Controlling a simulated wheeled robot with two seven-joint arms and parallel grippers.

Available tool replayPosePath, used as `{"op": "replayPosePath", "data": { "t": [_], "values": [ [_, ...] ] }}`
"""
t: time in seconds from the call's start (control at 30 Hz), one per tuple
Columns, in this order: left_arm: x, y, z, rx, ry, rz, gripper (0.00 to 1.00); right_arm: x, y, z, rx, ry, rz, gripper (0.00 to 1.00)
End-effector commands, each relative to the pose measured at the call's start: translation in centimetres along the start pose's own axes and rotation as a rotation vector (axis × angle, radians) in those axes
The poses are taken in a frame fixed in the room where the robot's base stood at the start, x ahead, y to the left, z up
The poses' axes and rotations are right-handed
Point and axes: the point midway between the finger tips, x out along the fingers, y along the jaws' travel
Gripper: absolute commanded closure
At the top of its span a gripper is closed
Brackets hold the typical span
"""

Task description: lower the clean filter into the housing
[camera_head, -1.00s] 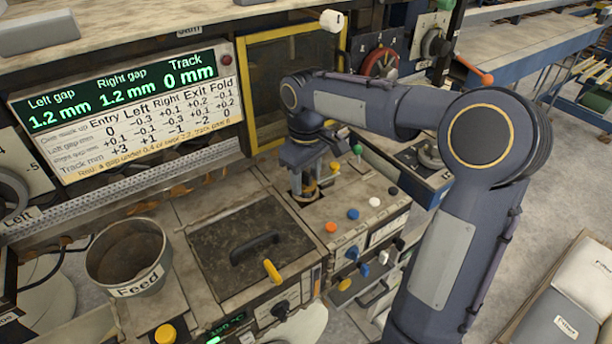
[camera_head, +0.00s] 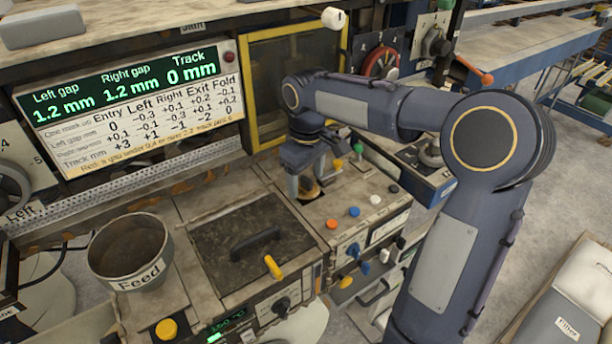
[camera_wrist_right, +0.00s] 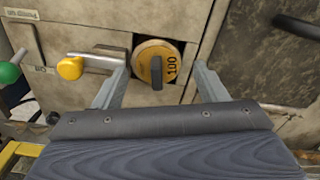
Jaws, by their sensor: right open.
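The clean filter is a round yellow disc marked 100 (camera_wrist_right: 145,53) with a dark grip bar across its middle. In the right wrist view it sits in the dark square opening of the housing (camera_wrist_right: 118,44); how deep it sits I cannot tell. In the head view the filter (camera_head: 309,189) is small and partly covered by my gripper. My right gripper (camera_wrist_right: 159,76) is open, one finger on each side of the filter, with gaps between the fingers and the grip bar. My left gripper is out of view.
A yellow-ended lever (camera_wrist_right: 72,67) lies just left of the opening. Coloured buttons (camera_head: 354,212) line the panel beside it. A black-handled lid (camera_head: 225,225) and a Feed cup (camera_head: 130,250) are to the left. A pack labelled Filter (camera_head: 575,310) lies lower right.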

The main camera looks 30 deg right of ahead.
Motion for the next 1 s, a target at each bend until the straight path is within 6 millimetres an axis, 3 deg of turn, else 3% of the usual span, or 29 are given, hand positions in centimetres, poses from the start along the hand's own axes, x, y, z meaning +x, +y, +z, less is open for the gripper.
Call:
{"op": "replayPosePath", "data": {
  "t": [0.03,0.37,0.57,0.87,1.0],
  "values": [
    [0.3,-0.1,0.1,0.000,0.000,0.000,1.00,1.8,0.0,0.5,0.003,-0.034,-0.015,0.30],
    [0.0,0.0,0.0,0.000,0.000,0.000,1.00,1.4,0.0,0.5,0.002,-0.032,-0.014,0.30],
    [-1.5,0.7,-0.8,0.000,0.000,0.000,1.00,-0.8,-0.1,0.4,0.001,-0.027,-0.009,0.30],
    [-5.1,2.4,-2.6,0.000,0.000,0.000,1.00,-6.5,-0.5,0.0,0.001,-0.004,0.002,0.30],
    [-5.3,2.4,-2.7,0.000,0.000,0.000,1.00,-7.8,-0.8,0.1,0.001,0.003,0.006,0.30]
  ]
}}
